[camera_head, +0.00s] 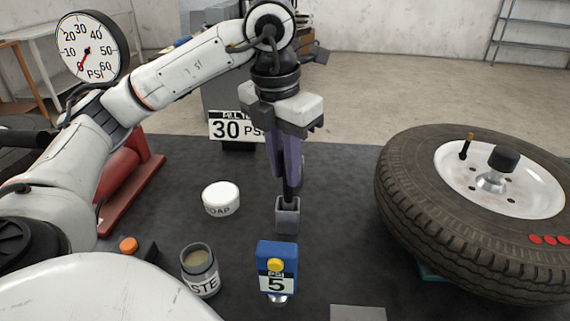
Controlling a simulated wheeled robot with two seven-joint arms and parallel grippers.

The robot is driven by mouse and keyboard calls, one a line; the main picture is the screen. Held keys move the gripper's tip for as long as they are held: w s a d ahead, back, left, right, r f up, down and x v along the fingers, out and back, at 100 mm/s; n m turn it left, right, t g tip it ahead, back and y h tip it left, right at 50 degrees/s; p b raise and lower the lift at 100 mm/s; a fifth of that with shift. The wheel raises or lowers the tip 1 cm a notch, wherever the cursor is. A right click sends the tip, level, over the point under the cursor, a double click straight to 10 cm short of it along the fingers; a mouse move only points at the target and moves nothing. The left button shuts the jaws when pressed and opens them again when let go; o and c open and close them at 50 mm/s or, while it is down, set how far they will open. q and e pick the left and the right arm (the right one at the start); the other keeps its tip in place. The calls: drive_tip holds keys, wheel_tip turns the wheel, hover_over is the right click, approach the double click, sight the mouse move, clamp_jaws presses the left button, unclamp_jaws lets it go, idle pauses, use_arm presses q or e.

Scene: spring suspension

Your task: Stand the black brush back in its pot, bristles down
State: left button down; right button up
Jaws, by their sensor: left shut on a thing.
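My left gripper (285,160), with purple fingers, points down and is shut on the black brush (291,190). The black handle runs down from between the fingers, and a grey block-shaped part (288,216) is at its lower end. The brush is about upright. I cannot tell whether its lower end touches the dark mat. The paste pot (200,272) is a grey round pot with a white label and tan paste inside, standing open at the front, below and left of the brush. The right gripper is not in view.
A white soap tin (221,199) stands left of the brush. An orange-capped item (129,245) lies left of the pot. A large tyre (420,210) fills the right. The mat between brush and tyre is clear.

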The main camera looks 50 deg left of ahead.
use_arm(q)
drive_tip(key=c, duration=1.5)
unclamp_jaws()
drive_tip(key=shift+c, duration=0.2)
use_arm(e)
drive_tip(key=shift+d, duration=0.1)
use_arm(q)
drive_tip(key=shift+r, duration=0.55)
wheel_tip(320, 180, up, 9)
drive_tip(key=s+p, duration=0.1)
drive_tip(key=p, duration=0.4)
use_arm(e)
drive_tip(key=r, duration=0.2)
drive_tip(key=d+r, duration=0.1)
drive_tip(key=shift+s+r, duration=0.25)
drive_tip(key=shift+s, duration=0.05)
use_arm(q)
drive_tip(key=shift+s+d, duration=0.1)
